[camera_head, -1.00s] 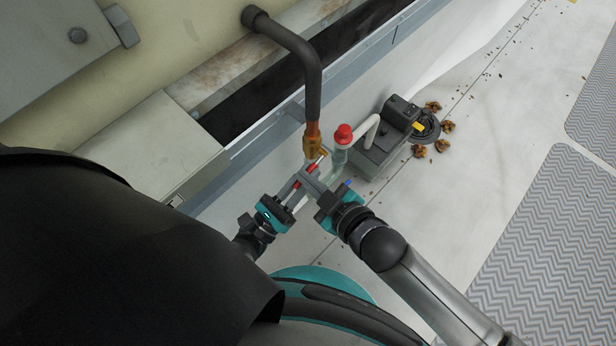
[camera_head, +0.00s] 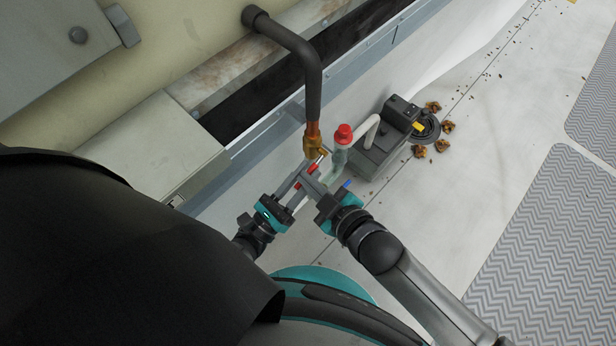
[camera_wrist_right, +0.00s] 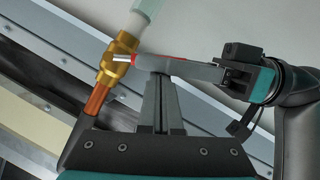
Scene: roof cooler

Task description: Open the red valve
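The brass valve (camera_head: 314,140) hangs at the lower end of a dark pipe, with its red handle (camera_head: 313,168) beside my fingers. In the right wrist view the valve body (camera_wrist_right: 118,58) shows clearly; only a thin strip of the handle (camera_wrist_right: 150,56) shows. My left gripper (camera_head: 298,180) has its fingers along the handle; whether they grip it is hidden. My right gripper (camera_head: 312,180) comes from the right, beneath the handle. Its fingers (camera_wrist_right: 160,85) are close together, with nothing visible between them. Their tips meet or nearly meet the left fingers.
A clear hose with a red-capped fitting (camera_head: 344,134) stands just right of the valve. A dark pump (camera_head: 385,135) sits on the pale roof beyond, with leaves around it. A grey ledge (camera_head: 240,150) and metal box (camera_head: 150,145) lie to the left. Open roof is at right.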

